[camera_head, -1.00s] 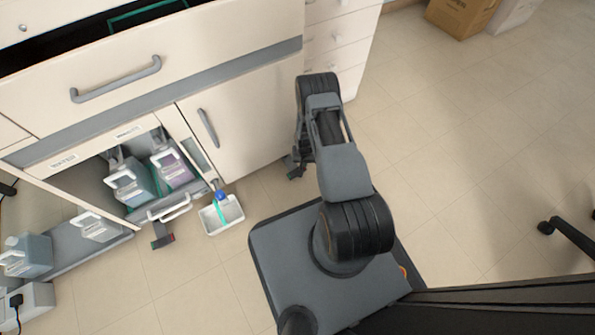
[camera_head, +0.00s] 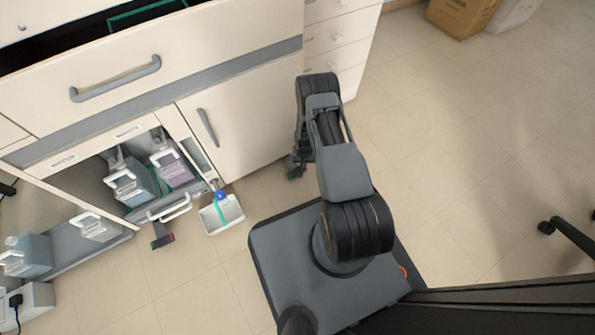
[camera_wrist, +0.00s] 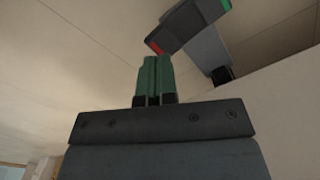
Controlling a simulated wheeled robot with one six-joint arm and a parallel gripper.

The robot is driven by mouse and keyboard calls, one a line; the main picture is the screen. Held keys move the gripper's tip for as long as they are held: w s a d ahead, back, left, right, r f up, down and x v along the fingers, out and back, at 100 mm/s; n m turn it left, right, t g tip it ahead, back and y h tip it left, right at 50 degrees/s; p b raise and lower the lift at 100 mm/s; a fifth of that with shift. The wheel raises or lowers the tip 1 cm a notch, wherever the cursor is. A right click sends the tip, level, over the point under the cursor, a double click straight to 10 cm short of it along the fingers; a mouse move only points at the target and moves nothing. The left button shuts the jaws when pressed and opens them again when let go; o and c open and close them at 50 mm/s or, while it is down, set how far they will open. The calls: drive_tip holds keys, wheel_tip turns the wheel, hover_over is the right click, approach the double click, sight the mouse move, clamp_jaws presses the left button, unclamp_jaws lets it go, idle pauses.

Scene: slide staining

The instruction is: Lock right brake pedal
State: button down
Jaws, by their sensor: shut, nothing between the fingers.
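A grey brake pedal (camera_wrist: 188,25) with a red end and a green end is at the top of the wrist view. Its lever (camera_wrist: 207,52) runs down to a dark base beside a pale panel. My gripper (camera_wrist: 154,60) has green fingers, shut and empty. Its tips are right at the pedal's red end; I cannot tell whether they touch. In the head view a dark shape (camera_head: 295,170) shows beside my wrist at the cabinet foot; pedal and fingers cannot be told apart there.
The cabinet (camera_head: 245,110) stands close behind my arm. Its lower left compartment is open, with jugs (camera_head: 175,167) inside. A white tray (camera_head: 221,214) with a blue-topped item lies on the floor nearby.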

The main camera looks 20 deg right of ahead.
drive_tip(key=shift+f+b, duration=1.25)
drive_tip(key=shift+f, duration=0.2)
idle(0.6)
drive_tip(key=shift+r, duration=0.1)
drive_tip(key=shift+r+p, duration=2.95)
drive_tip(key=shift+r, duration=1.05)
drive_tip(key=shift+s, duration=0.15)
